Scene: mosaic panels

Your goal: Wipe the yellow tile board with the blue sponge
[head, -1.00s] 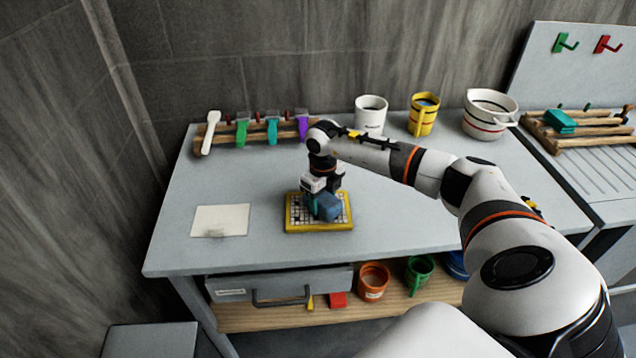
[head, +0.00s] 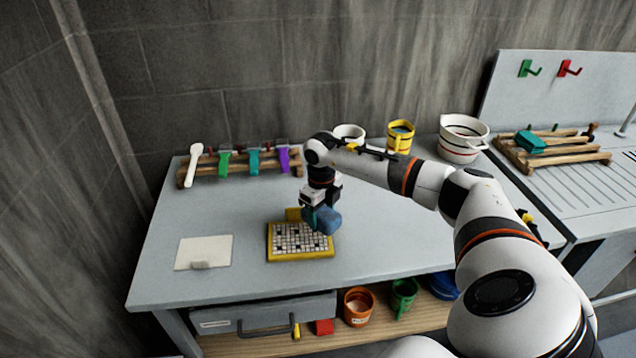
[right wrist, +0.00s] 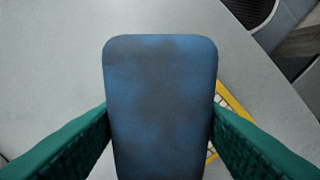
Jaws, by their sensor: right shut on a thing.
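The yellow tile board (head: 284,256) lies on the grey table, with a yellow rim and a grid of white and dark tiles. It shows partly in the right wrist view (right wrist: 238,107), behind the sponge. My right gripper (head: 317,214) is shut on the blue sponge (head: 327,222), which is over the board's right back part. The sponge (right wrist: 160,105) fills the middle of the right wrist view, between the green fingers, with dark smudges on its face. It looks raised off the tiles, though the exact gap is hard to tell. My left gripper is not in view.
A pale flat square (head: 204,251) lies left of the board. A wooden rack (head: 243,168) with coloured tools stands at the back left. A white cup (head: 349,132), yellow mug (head: 400,137) and white bowl (head: 463,138) stand behind my arm. The table's front middle is clear.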

